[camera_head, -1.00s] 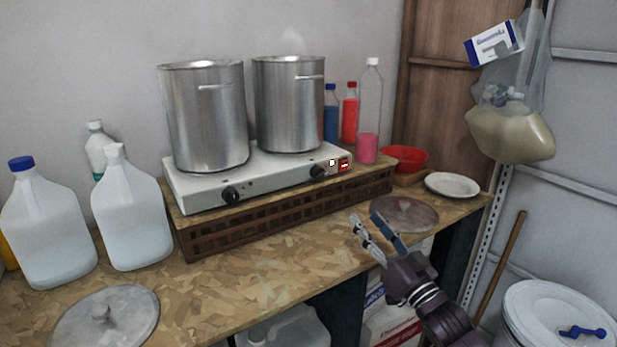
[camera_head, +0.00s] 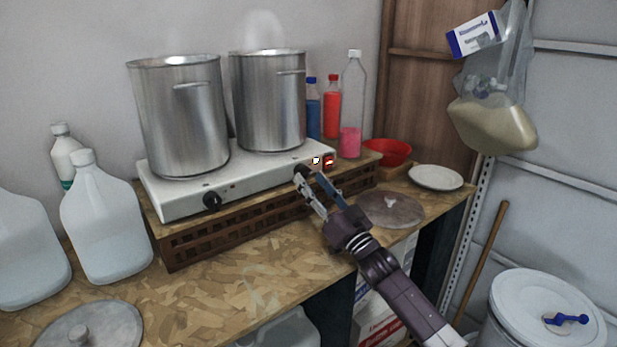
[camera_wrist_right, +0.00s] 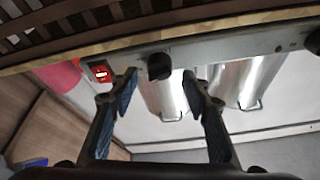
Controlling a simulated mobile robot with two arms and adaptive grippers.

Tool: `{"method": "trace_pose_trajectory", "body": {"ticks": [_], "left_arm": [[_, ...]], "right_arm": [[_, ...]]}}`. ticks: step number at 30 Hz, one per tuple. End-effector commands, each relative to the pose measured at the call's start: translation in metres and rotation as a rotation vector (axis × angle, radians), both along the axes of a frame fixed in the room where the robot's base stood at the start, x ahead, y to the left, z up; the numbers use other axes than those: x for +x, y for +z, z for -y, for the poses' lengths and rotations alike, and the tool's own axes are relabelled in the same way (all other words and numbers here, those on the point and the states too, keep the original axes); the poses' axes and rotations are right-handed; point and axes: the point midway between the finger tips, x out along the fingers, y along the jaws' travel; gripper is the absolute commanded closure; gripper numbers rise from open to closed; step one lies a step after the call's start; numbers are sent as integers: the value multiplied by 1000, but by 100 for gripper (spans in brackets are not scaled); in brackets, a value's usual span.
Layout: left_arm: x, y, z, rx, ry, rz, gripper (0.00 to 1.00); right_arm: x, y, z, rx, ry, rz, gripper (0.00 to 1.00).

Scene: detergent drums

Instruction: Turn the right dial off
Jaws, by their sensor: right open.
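The right dial (camera_head: 301,169) is a black knob on the front face of the white double hot plate (camera_head: 170,207), partly covered by my gripper in the head view. In the right wrist view this black dial (camera_wrist_right: 159,66) shows between the fingertips, a little beyond them. My right gripper (camera_head: 311,181) is open and empty, its fingers pointing at the dial from the front. It also shows open in the wrist view (camera_wrist_right: 160,80), one finger on each side of the dial. I cannot tell whether they touch. My left gripper is out of view.
The left dial (camera_head: 211,201) and a red lit switch (camera_head: 328,161) flank the right dial. Two steel pots (camera_head: 182,125) (camera_head: 270,105) stand on the plate, which rests on a brown crate (camera_head: 240,222). A lid (camera_head: 388,210) lies right of my gripper.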

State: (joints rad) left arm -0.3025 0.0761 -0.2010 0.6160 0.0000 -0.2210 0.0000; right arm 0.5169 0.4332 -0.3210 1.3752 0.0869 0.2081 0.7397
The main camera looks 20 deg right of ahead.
Motion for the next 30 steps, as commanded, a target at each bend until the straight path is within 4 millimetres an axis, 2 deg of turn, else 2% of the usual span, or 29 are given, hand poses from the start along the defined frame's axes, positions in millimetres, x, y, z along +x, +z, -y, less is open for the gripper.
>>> {"method": "trace_pose_trajectory", "body": {"ticks": [1, 5, 17, 28, 30], "left_arm": [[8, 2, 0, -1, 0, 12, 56], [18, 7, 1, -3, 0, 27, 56], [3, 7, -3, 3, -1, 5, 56], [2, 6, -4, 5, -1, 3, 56], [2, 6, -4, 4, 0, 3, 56]], "right_arm": [[6, 1, -2, 1, 0, 0, 56], [14, 4, -5, 1, 1, 0, 56], [19, 4, -7, 0, 2, -1, 56], [19, 4, -6, 0, 2, -1, 97], [19, 4, -6, -1, 1, -1, 98]]}}
